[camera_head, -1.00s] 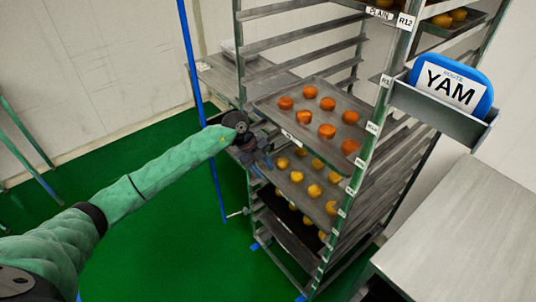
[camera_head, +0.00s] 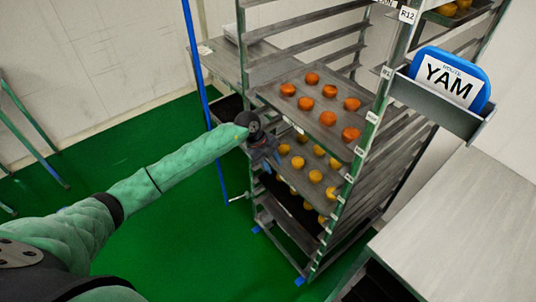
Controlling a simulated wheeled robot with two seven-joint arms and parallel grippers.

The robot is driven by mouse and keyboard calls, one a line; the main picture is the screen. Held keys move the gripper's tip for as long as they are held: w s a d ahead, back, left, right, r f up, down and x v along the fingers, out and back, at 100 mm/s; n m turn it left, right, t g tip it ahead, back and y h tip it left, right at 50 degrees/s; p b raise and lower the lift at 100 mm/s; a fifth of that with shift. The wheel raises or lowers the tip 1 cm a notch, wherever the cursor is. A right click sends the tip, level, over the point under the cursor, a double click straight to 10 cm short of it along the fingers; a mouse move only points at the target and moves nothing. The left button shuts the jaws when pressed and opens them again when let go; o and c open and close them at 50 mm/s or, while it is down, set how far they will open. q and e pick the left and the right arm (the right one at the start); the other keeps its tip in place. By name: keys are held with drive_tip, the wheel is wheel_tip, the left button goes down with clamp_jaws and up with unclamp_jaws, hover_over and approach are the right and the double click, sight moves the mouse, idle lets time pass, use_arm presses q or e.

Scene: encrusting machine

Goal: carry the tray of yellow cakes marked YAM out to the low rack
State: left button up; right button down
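The tray of yellow cakes (camera_head: 318,163) sits in the tall rack, one level below a tray of orange cakes (camera_head: 306,116). Several round yellow cakes (camera_head: 316,176) stand on it in rows. My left gripper (camera_head: 268,160) is at the tray's left front edge, with its fingers beside or at the rim. The fingers are small and dark there, so I cannot tell whether they grip it. The blue YAM sign (camera_head: 450,78) is in a metal holder at the upper right. My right gripper is out of view. I cannot identify the low rack.
More yellow cakes (camera_head: 309,206) show on a lower tray. The tall rack's front post (camera_head: 350,185) stands right of the trays. A blue pole (camera_head: 205,100) rises left of the rack. A grey table (camera_head: 470,215) fills the lower right. Green floor (camera_head: 185,235) is open at left.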

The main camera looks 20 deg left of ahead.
use_arm(q)
drive_tip(key=shift+x, duration=0.85)
clamp_jaws()
idle(0.9)
